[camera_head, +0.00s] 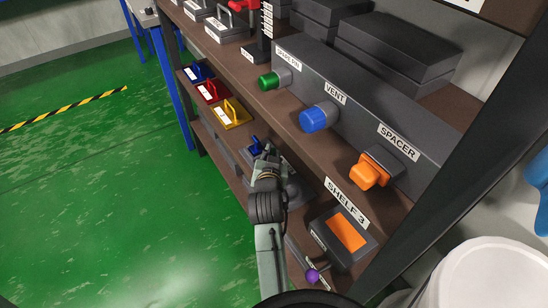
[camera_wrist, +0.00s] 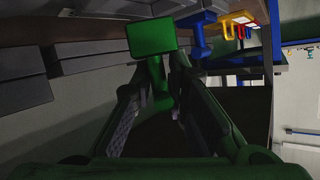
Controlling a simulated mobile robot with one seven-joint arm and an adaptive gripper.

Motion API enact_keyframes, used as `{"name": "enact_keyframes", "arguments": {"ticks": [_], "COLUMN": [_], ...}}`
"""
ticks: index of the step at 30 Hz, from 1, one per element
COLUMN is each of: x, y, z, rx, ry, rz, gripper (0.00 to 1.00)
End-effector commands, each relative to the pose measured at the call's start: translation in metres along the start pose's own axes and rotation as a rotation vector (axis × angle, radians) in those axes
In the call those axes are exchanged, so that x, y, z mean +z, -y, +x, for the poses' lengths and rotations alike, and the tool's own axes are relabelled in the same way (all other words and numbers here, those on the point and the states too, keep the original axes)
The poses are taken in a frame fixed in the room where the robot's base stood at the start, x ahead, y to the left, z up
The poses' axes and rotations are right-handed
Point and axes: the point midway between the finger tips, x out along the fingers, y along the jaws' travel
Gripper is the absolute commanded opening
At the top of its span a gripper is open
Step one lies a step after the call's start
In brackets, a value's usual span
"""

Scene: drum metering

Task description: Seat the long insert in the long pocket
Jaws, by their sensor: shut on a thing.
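My gripper (camera_head: 267,160) is at the lower shelf, seen from behind in the head view. In the wrist view its two fingers (camera_wrist: 157,82) are shut on the stem of a green piece with a flat rectangular end (camera_wrist: 150,37). My arm hides this piece in the head view. A blue upright handle (camera_head: 256,143) shows just beyond my gripper, and a blue post (camera_wrist: 200,35) stands to the right of the green piece in the wrist view. I cannot tell which thing is the long insert, and no long pocket is clearly visible.
Blue (camera_head: 197,72), red (camera_head: 209,91) and yellow (camera_head: 232,113) handled pieces sit farther along the lower shelf. A grey box with an orange top (camera_head: 346,233) is nearer. The upper shelf carries green (camera_head: 268,82), blue (camera_head: 314,119) and orange (camera_head: 367,174) knobs. Green floor is clear at left.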

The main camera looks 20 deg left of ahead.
Motion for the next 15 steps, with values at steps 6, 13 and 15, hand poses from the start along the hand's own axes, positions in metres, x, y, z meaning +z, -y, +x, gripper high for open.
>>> {"name": "enact_keyframes", "arguments": {"ticks": [6,13,15], "x": [0.0090,0.0126,0.0147], "y": [-0.0012,-0.0020,-0.0024], "z": [-0.0018,-0.0003,0.0005], "rx": [0.000,0.000,0.000], "ry": [-0.003,-0.002,-0.001], "rz": [0.000,0.000,0.000], "gripper": [0.00,0.00,0.00]}}
